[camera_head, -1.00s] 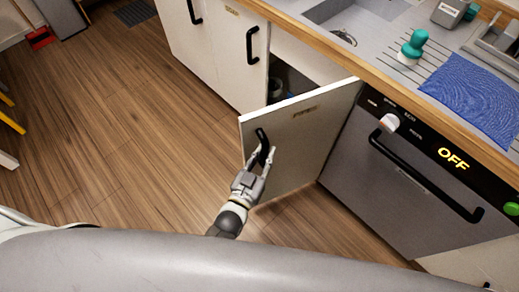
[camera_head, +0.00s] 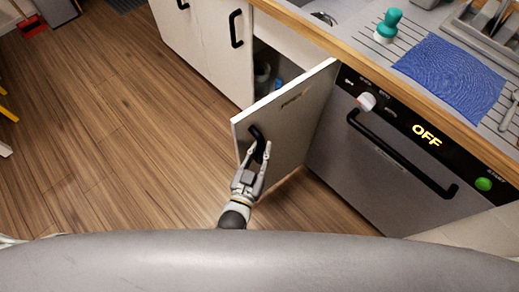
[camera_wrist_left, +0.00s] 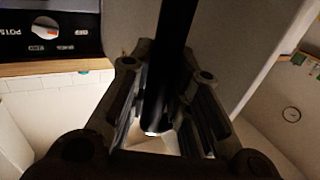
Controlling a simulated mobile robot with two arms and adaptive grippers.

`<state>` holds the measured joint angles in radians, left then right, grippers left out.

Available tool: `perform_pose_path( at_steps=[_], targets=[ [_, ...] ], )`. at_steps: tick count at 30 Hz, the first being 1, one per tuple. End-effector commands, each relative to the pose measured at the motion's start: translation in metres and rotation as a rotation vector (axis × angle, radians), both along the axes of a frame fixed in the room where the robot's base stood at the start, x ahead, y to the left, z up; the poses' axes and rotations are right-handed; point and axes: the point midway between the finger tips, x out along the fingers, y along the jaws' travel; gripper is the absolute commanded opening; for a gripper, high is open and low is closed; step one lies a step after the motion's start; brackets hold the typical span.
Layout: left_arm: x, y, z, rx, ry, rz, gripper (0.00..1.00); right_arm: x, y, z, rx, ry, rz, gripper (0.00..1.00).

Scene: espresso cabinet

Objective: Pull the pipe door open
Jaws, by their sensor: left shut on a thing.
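The pipe door (camera_head: 292,125) is a white cabinet door standing well open, swung out from the counter front. Its black handle (camera_head: 257,141) is on the outer face near the free edge. My left gripper (camera_head: 258,160) is shut on this handle. In the left wrist view the dark handle bar (camera_wrist_left: 168,70) runs between the two fingers (camera_wrist_left: 170,110), in front of the white door panel (camera_wrist_left: 225,40). The gripper partly hides the lower handle. My right gripper is not in view.
Behind the door, the open cabinet (camera_head: 270,72) shows dim items inside. A dishwasher (camera_head: 365,165) reading OFF stands right of the door. A closed cabinet (camera_head: 222,50) is to the left. Open wooden floor (camera_head: 130,130) lies left of the door.

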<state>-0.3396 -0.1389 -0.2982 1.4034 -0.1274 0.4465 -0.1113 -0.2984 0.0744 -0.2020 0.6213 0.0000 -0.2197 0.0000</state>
Motion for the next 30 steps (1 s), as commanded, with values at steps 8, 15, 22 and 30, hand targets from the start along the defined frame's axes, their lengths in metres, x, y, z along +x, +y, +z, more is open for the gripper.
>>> perform_pose_path(
  at_steps=[8,15,22,30],
  targets=[
    [0.002,-0.002,0.004,-0.004,-0.007,-0.001,0.41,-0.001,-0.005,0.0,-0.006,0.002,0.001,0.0],
    [0.001,-0.001,0.002,-0.002,-0.004,0.0,0.41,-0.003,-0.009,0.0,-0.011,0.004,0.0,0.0],
    [-0.019,0.006,0.0,-0.001,-0.001,0.0,0.41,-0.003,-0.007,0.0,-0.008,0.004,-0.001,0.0],
    [-0.073,0.022,0.0,-0.002,0.0,-0.001,0.41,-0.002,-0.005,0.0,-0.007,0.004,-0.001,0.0]
  ],
)
